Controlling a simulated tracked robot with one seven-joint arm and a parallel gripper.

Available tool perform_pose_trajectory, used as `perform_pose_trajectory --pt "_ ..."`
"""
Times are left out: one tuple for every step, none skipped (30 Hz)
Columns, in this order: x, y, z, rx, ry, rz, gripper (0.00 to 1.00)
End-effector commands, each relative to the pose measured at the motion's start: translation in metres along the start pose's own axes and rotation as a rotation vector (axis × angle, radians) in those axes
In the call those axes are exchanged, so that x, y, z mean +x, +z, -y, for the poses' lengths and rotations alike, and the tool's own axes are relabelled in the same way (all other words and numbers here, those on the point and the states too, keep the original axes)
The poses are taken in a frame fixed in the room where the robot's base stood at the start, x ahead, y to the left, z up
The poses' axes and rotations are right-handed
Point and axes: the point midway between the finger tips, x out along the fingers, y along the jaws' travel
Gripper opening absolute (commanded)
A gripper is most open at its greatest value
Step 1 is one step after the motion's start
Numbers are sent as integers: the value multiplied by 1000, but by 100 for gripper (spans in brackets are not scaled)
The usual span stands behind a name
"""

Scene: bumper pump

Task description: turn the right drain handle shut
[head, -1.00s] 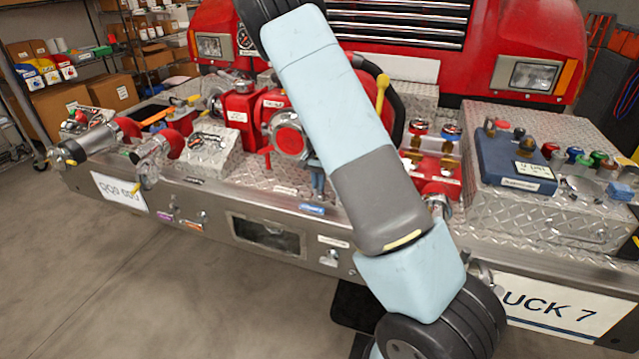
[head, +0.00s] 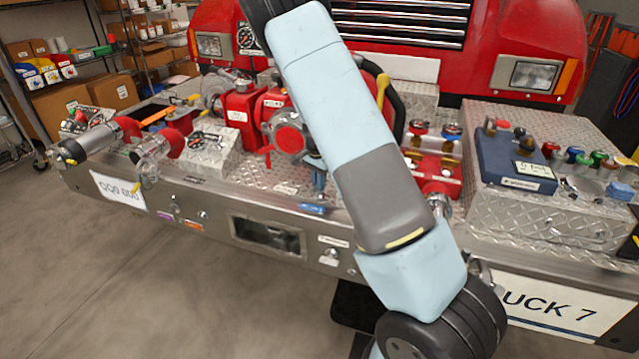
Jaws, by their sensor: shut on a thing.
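My arm rises across the middle of the head view and hides part of the pump panel. My gripper is not visible in it. The red pump body (head: 276,104) stands on the bumper deck, with a round fitting (head: 287,139) on its front. A blue upright part (head: 318,178) stands just left of my arm, below that fitting. Small metal knobs (head: 203,215) sit on the bumper's front face above coloured labels. Another knob (head: 331,254) sits further right, under a white label. I cannot tell which part is the right drain handle; it may be behind my arm.
A blue case (head: 515,160) and several coloured caps (head: 575,155) rest on the tread-plate box (head: 550,215) at right. Large hose couplings (head: 88,144) stick out at left. A red valve block (head: 432,175) is right of my arm. The floor in front is clear.

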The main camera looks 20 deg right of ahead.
Motion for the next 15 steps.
perform_pose_trajectory --pt "0 -1 -2 46 2 -1 0" --pt "0 -1 -2 75 2 -1 0" --pt "0 -1 -2 113 2 -1 0" --pt "0 -1 -2 142 2 -1 0" --pt "0 -1 -2 170 2 -1 0" --pt "0 -1 -2 209 2 -1 0" --pt "0 -1 -2 237 2 -1 0" --pt "0 -1 -2 265 2 -1 0" --pt "0 -1 -2 304 2 -1 0" --pt "0 -1 -2 332 2 -1 0" --pt "0 -1 -2 360 2 -1 0" --pt "0 -1 -2 399 2 -1 0" --pt "0 -1 -2 427 2 -1 0" --pt "0 -1 -2 455 2 -1 0" --pt "0 -1 -2 493 2 -1 0"
